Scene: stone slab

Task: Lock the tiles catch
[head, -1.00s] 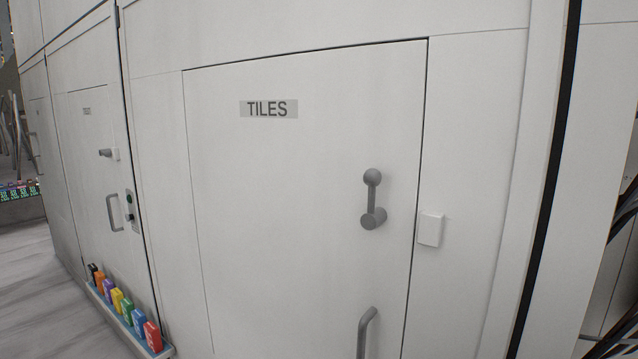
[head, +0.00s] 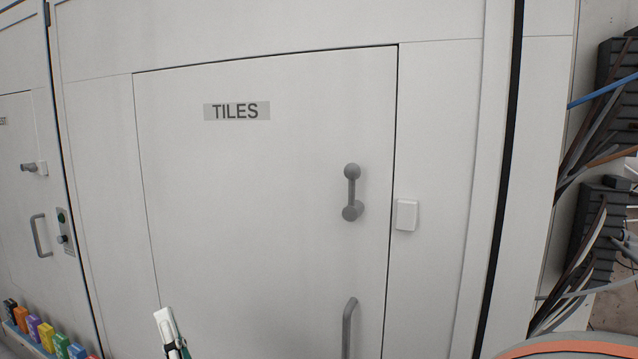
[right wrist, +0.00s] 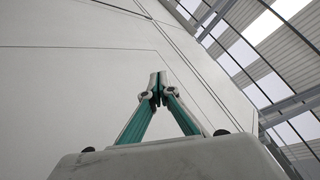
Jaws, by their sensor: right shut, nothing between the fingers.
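The tiles door (head: 250,220) is a white panel with a "TILES" label (head: 237,111), and it sits flush in the white wall. Its catch (head: 352,192) is a grey lever with a round knob at each end, standing upright near the door's right edge. A small white keeper block (head: 406,214) is on the frame to the right of the catch, apart from the lever. My right gripper (head: 163,316) shows at the bottom, left of and below the catch. In the right wrist view its fingertips (right wrist: 157,82) meet with nothing between them. My left gripper is out of view.
A grey pull handle (head: 348,328) is below the catch. Another door with a lever (head: 35,168) and handle (head: 40,236) is at the left. Several coloured blocks (head: 42,332) stand in a row at lower left. Cables (head: 590,240) hang at the right.

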